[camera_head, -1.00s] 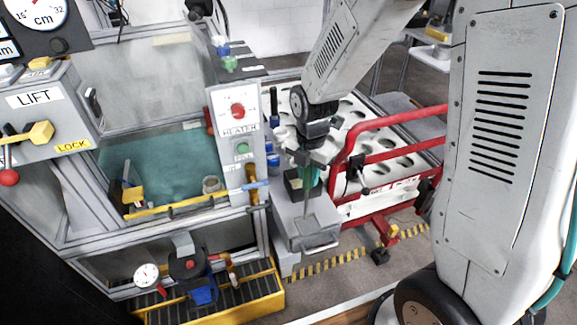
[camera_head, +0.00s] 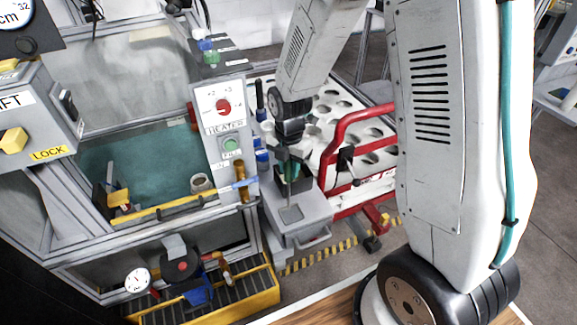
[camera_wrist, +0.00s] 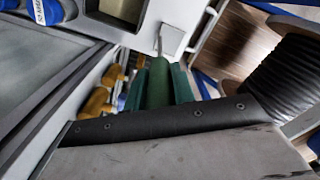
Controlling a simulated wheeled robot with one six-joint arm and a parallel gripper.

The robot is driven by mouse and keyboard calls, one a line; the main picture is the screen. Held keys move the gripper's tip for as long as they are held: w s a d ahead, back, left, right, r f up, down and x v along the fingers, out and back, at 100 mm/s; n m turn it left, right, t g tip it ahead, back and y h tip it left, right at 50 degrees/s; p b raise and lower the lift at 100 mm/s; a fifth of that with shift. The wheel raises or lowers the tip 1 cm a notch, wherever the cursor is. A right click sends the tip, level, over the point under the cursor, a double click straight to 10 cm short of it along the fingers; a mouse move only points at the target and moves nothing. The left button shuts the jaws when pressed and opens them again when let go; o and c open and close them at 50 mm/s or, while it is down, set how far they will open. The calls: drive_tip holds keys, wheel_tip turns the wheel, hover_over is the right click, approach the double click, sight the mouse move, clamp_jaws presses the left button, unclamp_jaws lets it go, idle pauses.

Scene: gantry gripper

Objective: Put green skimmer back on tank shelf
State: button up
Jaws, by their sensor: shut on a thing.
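My gripper (camera_head: 290,172) hangs over the grey box beside the tank. It is shut on the green skimmer (camera_wrist: 158,84), whose green handle stands between the teal fingers in the wrist view. A thin metal rod extends from the handle, over a pale grey surface. In the head view the green handle is small and partly hidden by the fingers, and the rod points down. The water tank (camera_head: 150,213) with teal water is at the left. I cannot tell for certain which ledge is the tank shelf.
The grey box (camera_head: 313,232) has a dark opening near the gripper. The heater panel (camera_head: 226,112) stands just left of it, with blue bottles (camera_head: 262,156) between. A red-railed cart (camera_head: 345,125) with a holed white top is close on the right. A yellow-edged tray (camera_head: 262,297) lies below the tank.

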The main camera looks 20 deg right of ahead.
drive_tip(key=o, duration=1)
drive_tip(key=shift+f, duration=0.1)
wheel_tip(320, 180, up, 12)
drive_tip(key=shift+f, duration=0.1)
drive_tip(key=shift+s+r+m, duration=0.2)
drive_tip(key=shift+r+m, duration=0.1)
drive_tip(key=shift+r, duration=0.3)
drive_tip(key=s+d+r+m, duration=0.1)
drive_tip(key=s+r+m, duration=0.3)
drive_tip(key=s+m, duration=0.4)
drive_tip(key=s+d+r+m, duration=0.1)
drive_tip(key=s+r+m, duration=0.3)
drive_tip(key=s+m, duration=0.4)
drive_tip(key=s+d+r+m+t, duration=0.1)
drive_tip(key=s+r+m, duration=0.3)
drive_tip(key=s+m, duration=0.4)
drive_tip(key=shift+r, duration=0.35)
